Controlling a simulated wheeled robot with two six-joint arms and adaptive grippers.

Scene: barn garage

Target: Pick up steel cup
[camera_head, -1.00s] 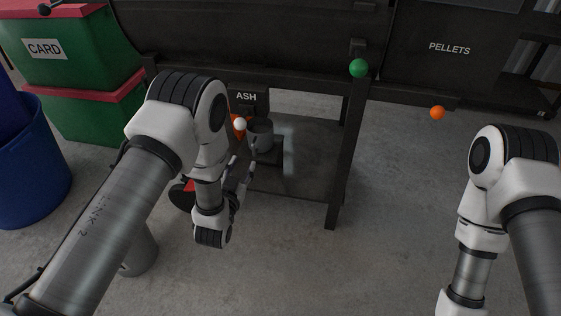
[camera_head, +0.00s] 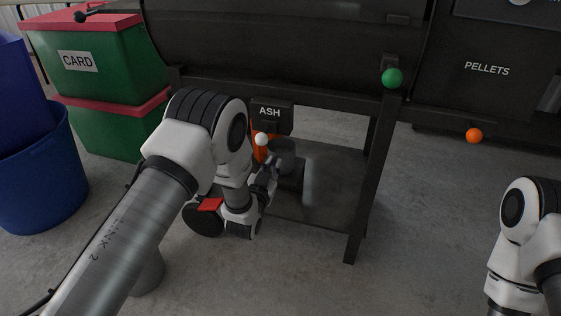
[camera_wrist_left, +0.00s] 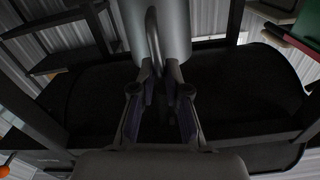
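The grey steel cup (camera_head: 284,154) stands on a dark block on the low shelf under the black barrel-shaped body, below the ASH label. In the left wrist view the cup (camera_wrist_left: 176,32) fills the top middle, with its handle (camera_wrist_left: 153,42) toward me. My left gripper (camera_head: 270,170) is at the cup's near left side. In the left wrist view the fingers of my left gripper (camera_wrist_left: 159,72) are apart, one on each side of the handle's lower end; I see no clear grip on it. My right gripper is out of frame.
A table leg (camera_head: 372,175) stands right of the cup, and the ASH box (camera_head: 271,116) hangs above it. An orange object (camera_head: 261,153) is behind the cup's left side. Green crates (camera_head: 110,66) and a blue bin (camera_head: 45,175) stand left.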

